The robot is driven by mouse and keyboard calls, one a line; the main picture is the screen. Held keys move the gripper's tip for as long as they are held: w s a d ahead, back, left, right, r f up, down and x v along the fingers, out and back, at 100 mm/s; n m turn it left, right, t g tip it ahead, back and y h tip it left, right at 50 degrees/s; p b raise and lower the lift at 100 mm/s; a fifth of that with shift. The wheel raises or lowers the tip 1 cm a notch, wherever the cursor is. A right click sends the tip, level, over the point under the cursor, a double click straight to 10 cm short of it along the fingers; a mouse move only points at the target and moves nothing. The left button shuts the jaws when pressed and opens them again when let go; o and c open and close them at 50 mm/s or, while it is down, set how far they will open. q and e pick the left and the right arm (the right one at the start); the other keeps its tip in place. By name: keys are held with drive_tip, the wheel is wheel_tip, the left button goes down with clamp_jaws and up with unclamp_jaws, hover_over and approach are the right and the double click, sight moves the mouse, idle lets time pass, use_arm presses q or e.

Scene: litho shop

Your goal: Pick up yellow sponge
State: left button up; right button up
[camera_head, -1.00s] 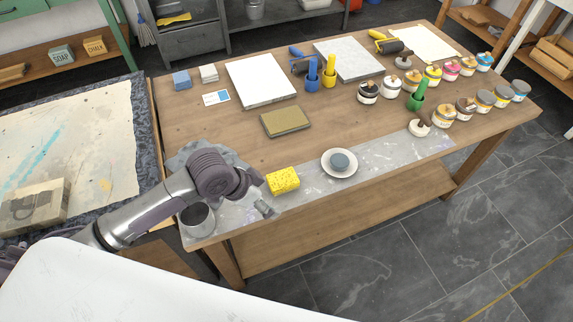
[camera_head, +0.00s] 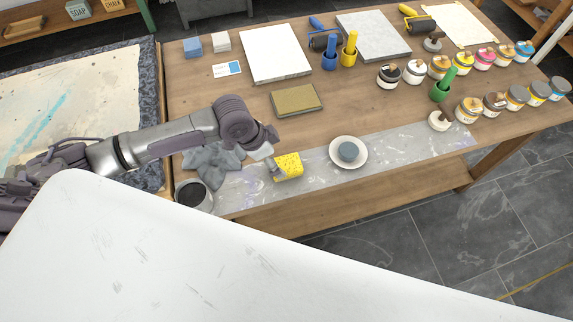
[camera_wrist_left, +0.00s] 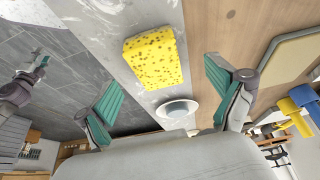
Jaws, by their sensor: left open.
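The yellow sponge (camera_head: 289,166), speckled with dark spots, lies on the grey stained strip along the table's near edge. It also shows in the left wrist view (camera_wrist_left: 153,60), below and between my spread fingers. My left gripper (camera_head: 272,165) is open and empty, close to the sponge's left side in the head view. In the left wrist view its two teal-padded fingers (camera_wrist_left: 165,98) stand wide apart, with the sponge ahead of the gap. I cannot tell whether a finger touches the sponge.
A white saucer with a blue-grey piece (camera_head: 349,151) sits right of the sponge. A crumpled grey cloth (camera_head: 212,160) and a metal cup (camera_head: 194,195) are at the left. A green-yellow block (camera_head: 296,99) lies behind. Several paint jars stand at the right.

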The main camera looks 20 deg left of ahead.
sight(286, 165)
use_arm(q)
drive_tip(key=shift+w+d+f+p, duration=0.1)
drive_tip(key=shift+d+f+p, duration=0.2)
drive_tip(key=shift+d+f, duration=0.4)
drive_tip(key=shift+x, duration=1.25)
drive_tip(key=shift+w+d+f, duration=0.2)
drive_tip(key=c, duration=1.1)
use_arm(e)
drive_tip(key=shift+w+d+r, duration=0.15)
drive_tip(key=shift+w+r, duration=0.3)
drive_tip(key=shift+w, duration=0.05)
